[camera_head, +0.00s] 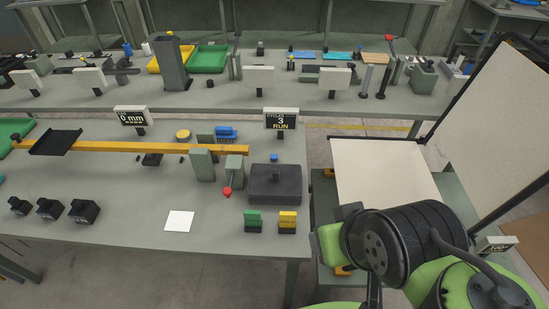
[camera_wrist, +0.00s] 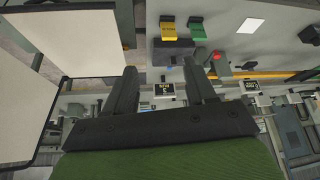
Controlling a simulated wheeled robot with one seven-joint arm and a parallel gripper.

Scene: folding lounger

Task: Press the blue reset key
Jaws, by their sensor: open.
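A small blue key (camera_head: 274,157) shows at the back edge of a dark grey box (camera_head: 275,184) on the near bench, in the head view. I take it to be the reset key, but no label on it is readable. A sign reading "CYCLES 3 RUN" (camera_head: 281,120) stands behind it. In the wrist view the dark box (camera_wrist: 172,48) shows beyond my fingertips; the key is too small to make out surely. My gripper (camera_wrist: 161,66) is open and empty, its two dark fingers apart. In the head view my wrist is right of the bench, apart from the box.
Green (camera_head: 253,221) and yellow (camera_head: 287,222) blocks stand in front of the box. A red-knobbed lever (camera_head: 228,191) stands left of it, near a long yellow bar (camera_head: 130,147). A folding lounger with pale panels (camera_head: 385,168) stands right of the bench. A white square (camera_head: 179,221) lies on clear benchtop.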

